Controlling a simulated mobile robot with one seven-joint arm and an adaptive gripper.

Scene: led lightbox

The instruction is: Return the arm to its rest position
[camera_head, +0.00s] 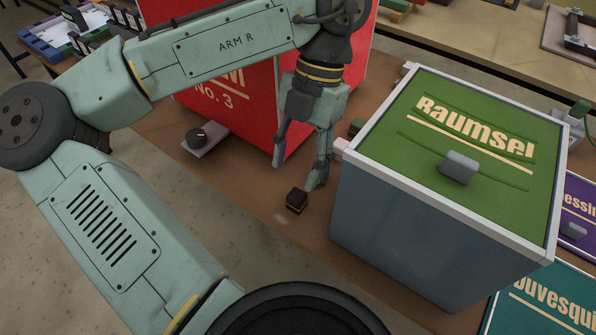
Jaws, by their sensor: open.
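My arm reaches in from the lower left and bends over the brown table (175,122). My gripper (297,176) points down in front of the red box, left of the green-lidded box. Its two fingers are spread apart with nothing between them. A small dark block (296,201) with a light stripe lies on the table just below the fingers, apart from them as far as I can tell.
A grey-walled box with a green lid (400,142) stands close right of my gripper. A red box (240,110) stands behind it. A dark knob on a grey base (205,138) sits at left. Purple (580,205) and teal (530,315) panels are at lower right.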

